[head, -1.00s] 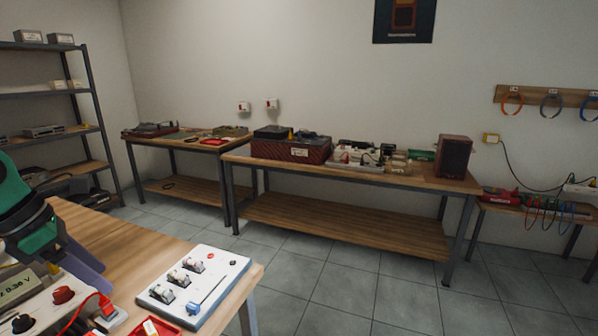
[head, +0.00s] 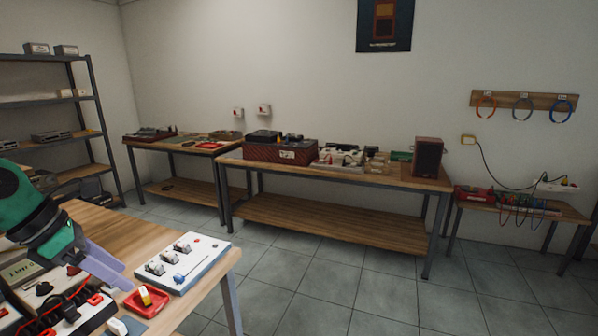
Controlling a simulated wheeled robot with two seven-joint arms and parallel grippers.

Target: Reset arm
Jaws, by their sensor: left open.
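My left arm comes in from the left edge, green and black. My left gripper (head: 104,266) shows as pale purple fingers above the near wooden table (head: 105,217), pointing down and to the right. It is open, and I see nothing held in it. Its fingers are left of a white switch panel (head: 205,262) and above the instruments at the lower left. My right gripper is out of view.
A red tray (head: 146,301) with a yellow-topped item lies below the white panel. Red and black leads and a meter (head: 20,270) crowd the lower left. A long bench (head: 330,225) stands by the back wall. Tiled floor (head: 330,290) is free between.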

